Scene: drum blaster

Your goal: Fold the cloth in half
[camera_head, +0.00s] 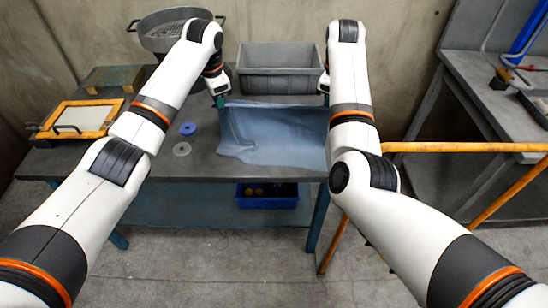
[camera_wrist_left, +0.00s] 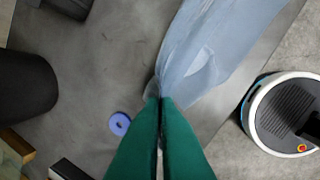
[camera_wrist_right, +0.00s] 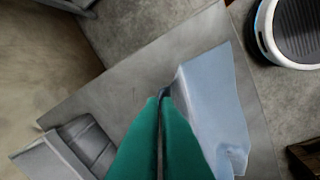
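The blue-grey cloth (camera_head: 272,135) lies spread and slightly wrinkled over the front middle of the dark table, in front of the grey bin. My left gripper (camera_head: 221,101) is at its far left corner. In the left wrist view the green fingers (camera_wrist_left: 161,99) are closed together with the cloth (camera_wrist_left: 200,62) gathered at their tips. My right gripper (camera_head: 325,97) is at the far right corner, partly hidden by my forearm. The cloth's right edge is hidden by my right arm in the head view.
A grey bin (camera_head: 280,82) stands behind the cloth. An orange-framed tray (camera_head: 80,118) and a round metal pan (camera_head: 172,40) are further left. A yellow rail (camera_head: 460,147) runs at the right.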

